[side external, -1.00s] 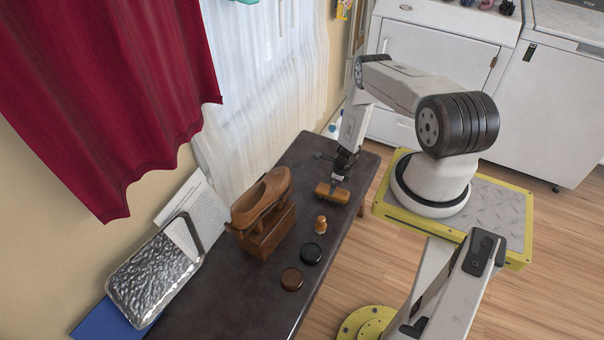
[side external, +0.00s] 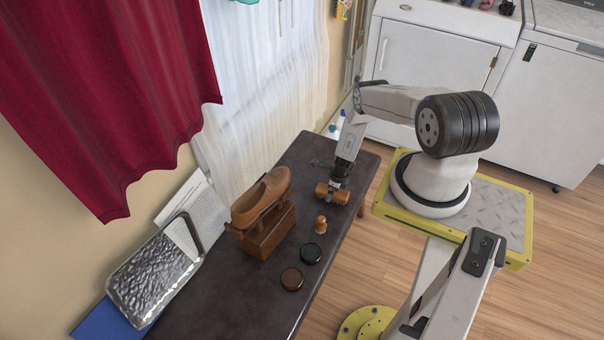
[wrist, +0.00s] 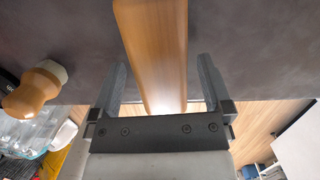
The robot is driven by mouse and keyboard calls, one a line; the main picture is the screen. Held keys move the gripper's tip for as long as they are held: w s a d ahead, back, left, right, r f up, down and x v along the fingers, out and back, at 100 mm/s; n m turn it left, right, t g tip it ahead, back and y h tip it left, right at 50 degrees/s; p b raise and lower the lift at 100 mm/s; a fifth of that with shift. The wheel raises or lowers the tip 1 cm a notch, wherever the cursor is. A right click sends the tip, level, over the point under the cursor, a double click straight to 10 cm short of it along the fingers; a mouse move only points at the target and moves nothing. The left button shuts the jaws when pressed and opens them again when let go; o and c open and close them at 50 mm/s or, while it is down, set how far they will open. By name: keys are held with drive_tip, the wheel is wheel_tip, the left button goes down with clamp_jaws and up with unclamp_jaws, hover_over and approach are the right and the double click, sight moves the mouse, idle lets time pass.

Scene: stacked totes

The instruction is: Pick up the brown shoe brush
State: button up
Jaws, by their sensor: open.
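The brown shoe brush (side external: 321,190) lies near the far end of the dark bench. In the wrist view its long wooden back (wrist: 152,50) runs between my two fingers. My gripper (side external: 334,192) is lowered over the brush, with its fingers on either side of it. The wrist view shows my gripper (wrist: 161,65) open, with a visible gap between each finger and the wood. The brush's bristles are hidden.
A small wooden knobbed piece (side external: 320,224) stands beside the brush, also in the wrist view (wrist: 35,90). A dark round tin (side external: 311,253) and a brown one (side external: 292,279) lie nearer. A clog (side external: 262,197) sits on a wooden box (side external: 268,235). A metal tray (side external: 155,275) leans behind.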

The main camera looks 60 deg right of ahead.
drive_tip(key=shift+f, duration=0.3)
idle(0.4)
drive_tip(key=c, duration=1.2)
